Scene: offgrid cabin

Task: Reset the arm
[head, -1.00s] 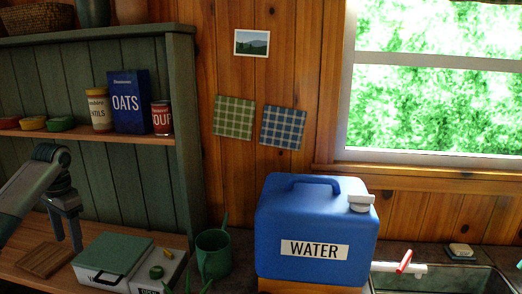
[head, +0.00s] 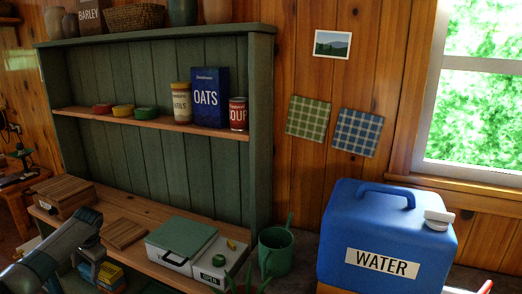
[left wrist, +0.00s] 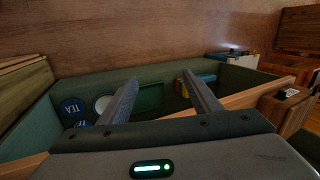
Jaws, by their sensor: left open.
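My left arm comes in at the lower left of the head view, and its gripper (head: 92,262) hangs in front of the wooden counter of the green shelf unit (head: 160,170). In the left wrist view the two fingers of my left gripper (left wrist: 160,85) are spread apart with nothing between them. Past the fingers is a green-walled compartment with round lids marked TEA (left wrist: 72,106) and a yellow-and-blue box (left wrist: 195,82). My right gripper is not in view.
The counter holds a wooden box (head: 64,196), a flat wooden board (head: 124,233), a green-lidded box (head: 182,241) and a box marked OPEN (head: 222,266).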

